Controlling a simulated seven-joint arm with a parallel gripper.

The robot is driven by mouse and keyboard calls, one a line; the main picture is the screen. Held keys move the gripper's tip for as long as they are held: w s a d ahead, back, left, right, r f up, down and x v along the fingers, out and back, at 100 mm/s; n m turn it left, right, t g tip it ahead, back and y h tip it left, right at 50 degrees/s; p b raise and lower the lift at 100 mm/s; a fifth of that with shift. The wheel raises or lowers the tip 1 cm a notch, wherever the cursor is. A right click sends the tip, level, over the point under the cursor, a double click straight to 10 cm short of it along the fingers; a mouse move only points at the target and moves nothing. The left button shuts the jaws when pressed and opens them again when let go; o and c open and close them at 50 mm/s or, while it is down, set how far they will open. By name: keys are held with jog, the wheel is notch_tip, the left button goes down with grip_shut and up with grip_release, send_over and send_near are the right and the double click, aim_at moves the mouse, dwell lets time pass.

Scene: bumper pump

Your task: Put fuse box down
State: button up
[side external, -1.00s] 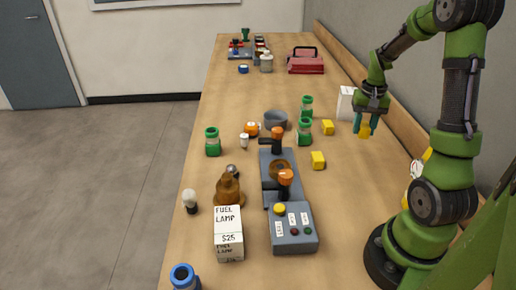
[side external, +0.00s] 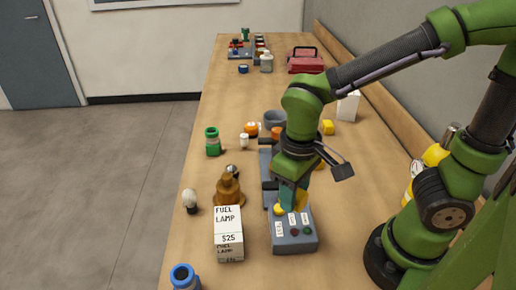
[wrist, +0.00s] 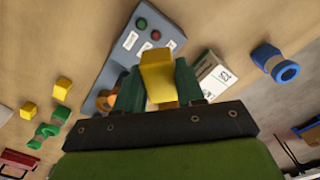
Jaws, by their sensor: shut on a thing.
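My gripper (side external: 292,196) has its teal fingers shut on a yellow block (side external: 301,201), seemingly the fuse box. In the wrist view, the block (wrist: 158,76) sits between the two fingertips. My gripper points down over the back part of the grey control box (side external: 296,243), which has labels and red and green buttons. The control box also shows in the wrist view (wrist: 128,48), behind the block. I cannot tell whether the block touches the box or hangs above it. My arm hides most of the grey unit behind.
A white fuel lamp carton (side external: 229,240) and a brown lamp-like object (side external: 229,188) stand just left of the control box. A blue cylinder (side external: 184,277) is at the front left. Another yellow block (side external: 328,127) lies farther back. The table right of the control box looks clear.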

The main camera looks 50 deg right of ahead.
jog(key=s, duration=0.3)
send_over(227, 223)
notch_tip(227, 223, down, 3)
jog(key=shift+s+d+r+m, duration=0.1)
jog(key=shift+s+r+m, duration=0.1)
jog(key=shift+m, duration=0.1)
jog(key=shift+w+f, duration=0.15)
jog(key=shift+f, duration=1.6)
jog(key=o, duration=1)
jog(key=shift+f, duration=0.15)
jog(key=shift+o, duration=0.2)
